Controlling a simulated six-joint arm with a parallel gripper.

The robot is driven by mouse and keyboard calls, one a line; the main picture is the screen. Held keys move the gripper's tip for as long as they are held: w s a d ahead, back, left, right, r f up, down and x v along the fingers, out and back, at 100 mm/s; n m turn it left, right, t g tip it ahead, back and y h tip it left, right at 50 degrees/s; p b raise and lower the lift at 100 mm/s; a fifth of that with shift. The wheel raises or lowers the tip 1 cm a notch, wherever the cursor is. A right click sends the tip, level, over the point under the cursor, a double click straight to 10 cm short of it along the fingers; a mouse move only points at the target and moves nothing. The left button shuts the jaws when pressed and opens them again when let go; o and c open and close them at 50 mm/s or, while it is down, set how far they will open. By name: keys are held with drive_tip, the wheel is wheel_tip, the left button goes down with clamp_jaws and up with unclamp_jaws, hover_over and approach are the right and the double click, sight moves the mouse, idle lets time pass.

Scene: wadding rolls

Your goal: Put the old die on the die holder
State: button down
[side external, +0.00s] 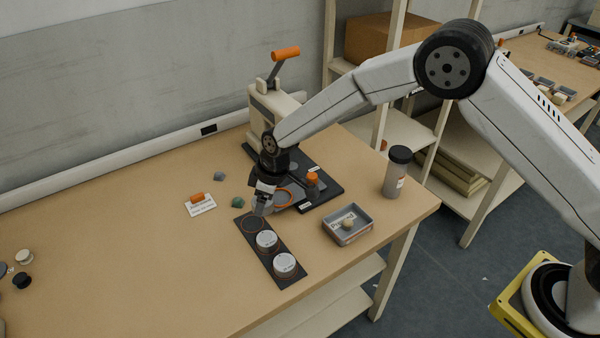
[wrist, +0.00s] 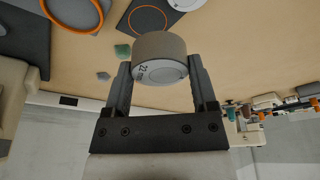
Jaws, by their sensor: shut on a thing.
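My gripper (wrist: 161,85) is shut on a short grey-brown round die (wrist: 160,50) with a marked pale end face. It also shows in the side view (side external: 262,206), near the back end of the die holder, but the die there is mostly hard to make out. The die holder (side external: 250,226) is a dark strip on the table with an empty orange-ringed spot at its back end. Two white-topped dies (side external: 267,240) (side external: 284,265) sit in its other spots. In the wrist view the holder's ringed spot (wrist: 150,20) is beyond the held die.
A press (side external: 270,115) with an orange handle stands behind on a black base (side external: 325,190). A grey tray (side external: 348,224) and a dark-lidded canister (side external: 396,172) are to the right. A label card (side external: 201,205) and a green lump (side external: 237,202) lie left.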

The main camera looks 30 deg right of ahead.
hover_over(250, 223)
drive_tip(key=shift+s+d+f, duration=0.15)
drive_tip(key=shift+f, duration=0.75)
drive_tip(key=shift+s+d+f, duration=0.1)
drive_tip(key=shift+s+f, duration=0.05)
drive_tip(key=shift+f, duration=0.7)
drive_tip(key=shift+s+d+f, duration=0.15)
drive_tip(key=shift+f, duration=0.75)
drive_tip(key=shift+w+f, duration=0.1)
drive_tip(key=shift+f, duration=0.05)
drive_tip(key=shift+d+x, duration=0.15)
drive_tip(key=shift+x, duration=0.65)
drive_tip(key=shift+d+x, duration=0.15)
drive_tip(key=shift+x, duration=0.6)
drive_tip(key=shift+f, duration=0.2)
unclamp_jaws()
drive_tip(key=shift+s, duration=0.25)
drive_tip(key=shift+v, duration=6.05)
